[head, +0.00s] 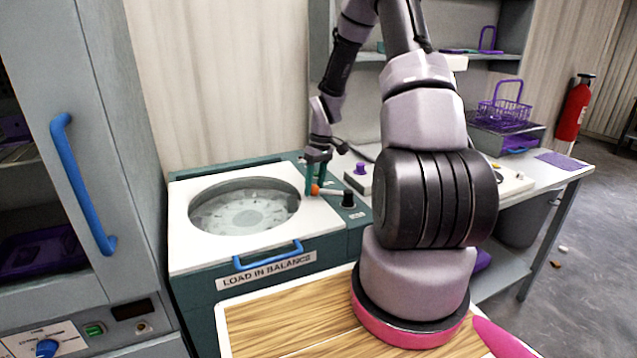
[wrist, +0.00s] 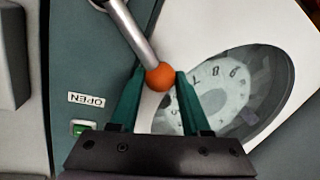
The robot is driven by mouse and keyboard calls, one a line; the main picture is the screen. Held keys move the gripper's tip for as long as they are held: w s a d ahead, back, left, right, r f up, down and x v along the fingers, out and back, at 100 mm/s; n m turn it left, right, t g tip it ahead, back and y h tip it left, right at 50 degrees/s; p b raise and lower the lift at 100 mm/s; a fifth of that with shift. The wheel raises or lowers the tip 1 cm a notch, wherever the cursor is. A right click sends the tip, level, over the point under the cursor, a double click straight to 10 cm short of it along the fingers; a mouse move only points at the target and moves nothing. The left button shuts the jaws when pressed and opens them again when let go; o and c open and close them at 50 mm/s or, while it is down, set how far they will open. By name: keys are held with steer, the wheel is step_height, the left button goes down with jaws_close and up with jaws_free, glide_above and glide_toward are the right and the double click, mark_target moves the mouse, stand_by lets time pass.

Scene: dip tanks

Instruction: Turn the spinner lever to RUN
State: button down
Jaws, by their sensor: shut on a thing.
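The spinner (head: 190,250) is a teal cabinet with a white top and a round clear window. Its lever (head: 330,192) is a metal rod with an orange ball at its left end, running to a black hub (head: 348,199) on the teal strip right of the window. My gripper (head: 314,188) has teal fingers and is shut on the orange ball. In the wrist view, the ball (wrist: 160,76) sits between the fingertips, and the lever rod (wrist: 130,32) runs up and left from it. I cannot read a RUN mark in either view.
A blue handle (head: 268,256) and a LOAD IN BALANCE label are on the spinner's front. A tall grey cabinet (head: 120,150) stands left; a bench (head: 545,178) stands right.

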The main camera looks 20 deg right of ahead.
steer(key=s+n, duration=0.1)
steer(key=s+a+n, duration=0.1)
steer(key=n, duration=0.1)
steer(key=s+n, duration=0.1)
steer(key=shift+s+a+g, duration=0.3)
steer(key=shift+a, duration=0.1)
steer(key=shift+s+a+n+h, duration=0.2)
steer(key=shift+s+n+h, duration=0.2)
steer(key=shift+s+n, duration=1.3)
steer(key=shift+w+g, duration=0.15)
steer(key=shift+g, duration=0.15)
steer(key=shift+c, duration=1.9)
jaws_free()
steer(key=v, duration=1)
steer(key=shift+r, duration=0.4)
